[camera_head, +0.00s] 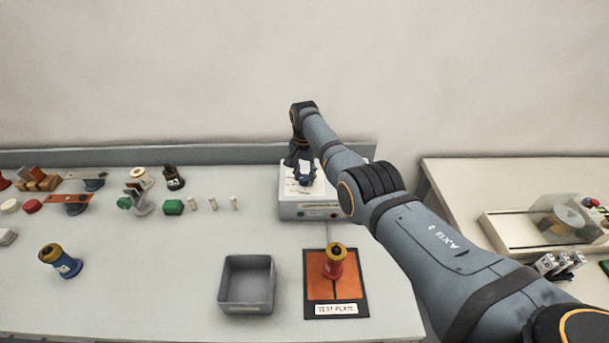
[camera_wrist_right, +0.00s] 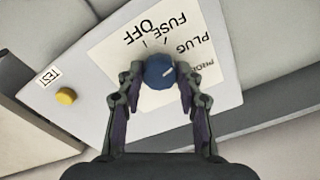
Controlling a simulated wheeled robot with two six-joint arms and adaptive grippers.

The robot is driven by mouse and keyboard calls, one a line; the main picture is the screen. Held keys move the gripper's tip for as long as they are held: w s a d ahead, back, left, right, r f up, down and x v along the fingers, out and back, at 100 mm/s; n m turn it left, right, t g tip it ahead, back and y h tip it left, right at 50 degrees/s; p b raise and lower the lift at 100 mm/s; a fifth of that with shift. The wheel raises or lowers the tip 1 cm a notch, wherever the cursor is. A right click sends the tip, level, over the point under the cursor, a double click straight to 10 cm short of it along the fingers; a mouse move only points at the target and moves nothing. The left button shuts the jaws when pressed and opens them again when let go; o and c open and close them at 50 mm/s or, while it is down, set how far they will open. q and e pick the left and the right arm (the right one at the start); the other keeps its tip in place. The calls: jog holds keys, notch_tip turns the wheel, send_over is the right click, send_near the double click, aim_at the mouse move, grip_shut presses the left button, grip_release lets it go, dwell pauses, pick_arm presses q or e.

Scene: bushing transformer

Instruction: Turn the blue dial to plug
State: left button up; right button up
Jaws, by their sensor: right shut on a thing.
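The blue dial (camera_wrist_right: 159,71) sits on a white label on top of a light grey box, with OFF, FUSE and PLUG printed around it. A pale mark on the dial points up and right in the right wrist view; which word it lines up with is hard to tell. My right gripper (camera_wrist_right: 160,80) is shut on the dial, one finger on each side. In the head view the gripper (camera_head: 304,178) reaches down onto the box (camera_head: 305,210) and partly hides the dial. My left gripper is not in view.
A yellow TEST button (camera_wrist_right: 66,96) is on the box. An orange test plate (camera_head: 320,285) with a red bushing (camera_head: 334,262) and a grey bin (camera_head: 246,284) stand in front. A blue bushing (camera_head: 60,260) and several small parts are at left.

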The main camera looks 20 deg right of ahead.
aim_at(304, 177)
jog(key=shift+m, duration=0.4)
jog(key=o, duration=1.2)
notch_tip(304, 177, up, 12)
jog(key=shift+r, duration=0.1)
